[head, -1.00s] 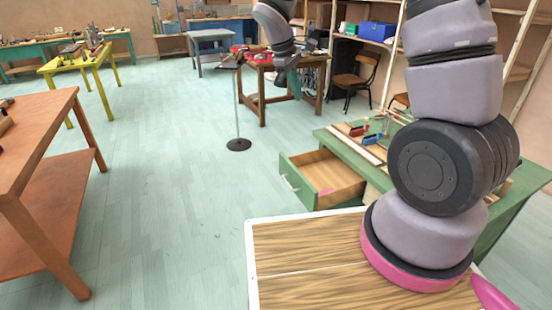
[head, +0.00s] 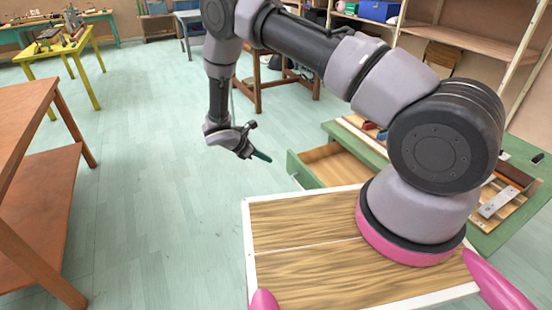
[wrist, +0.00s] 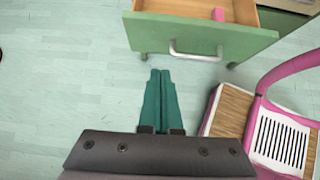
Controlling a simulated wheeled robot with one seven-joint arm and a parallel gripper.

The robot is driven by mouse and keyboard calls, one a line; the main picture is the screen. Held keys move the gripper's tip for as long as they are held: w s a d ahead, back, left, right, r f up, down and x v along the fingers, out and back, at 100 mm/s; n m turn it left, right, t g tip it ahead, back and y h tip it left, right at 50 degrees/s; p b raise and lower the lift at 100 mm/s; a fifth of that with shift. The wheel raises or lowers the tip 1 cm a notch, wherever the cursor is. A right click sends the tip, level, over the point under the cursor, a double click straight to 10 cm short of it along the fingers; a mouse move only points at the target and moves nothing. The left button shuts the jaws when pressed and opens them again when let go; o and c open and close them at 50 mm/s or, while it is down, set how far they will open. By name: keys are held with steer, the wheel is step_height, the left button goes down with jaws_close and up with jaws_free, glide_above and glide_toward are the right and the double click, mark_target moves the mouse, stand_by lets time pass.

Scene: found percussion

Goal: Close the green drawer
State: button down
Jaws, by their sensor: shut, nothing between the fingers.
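The green drawer (head: 296,166) stands pulled out from the green table (head: 488,238) in the head view, partly hidden by my arm and base. In the wrist view the drawer front (wrist: 200,40) faces me, with a pale metal handle (wrist: 196,56) on it. A small pink block (wrist: 218,14) lies inside the drawer. My gripper (head: 262,156) is shut and empty, its dark green fingers pointing toward the drawer. In the wrist view the fingertips (wrist: 160,73) appear just below and left of the handle, with floor showing around them; contact cannot be told.
An orange-brown table (head: 22,110) stands at the left and a yellow table (head: 62,50) farther back. A brown wooden table (head: 262,72) stands behind my arm. Open pale floor (head: 150,170) lies left of the drawer. Wooden pieces and tools lie on the green table.

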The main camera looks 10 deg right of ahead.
mark_target(295, 166)
steer(key=shift+w+d+r+x, duration=0.1)
steer(key=shift+d+r+x, duration=0.25)
steer(key=shift+x, duration=1.6)
steer(key=shift+w+d+r+x, duration=0.1)
steer(key=shift+d+r+x, duration=0.25)
steer(key=shift+x, duration=1.6)
steer(key=shift+w+d+r+x, duration=0.1)
steer(key=shift+d+r+x, duration=0.25)
steer(key=shift+x, duration=1.65)
steer(key=w+d, duration=0.4)
steer(key=d, duration=0.7)
steer(key=w+d, duration=0.3)
steer(key=d, duration=0.9)
steer(key=shift+w+d, duration=0.3)
steer(key=shift+w, duration=0.05)
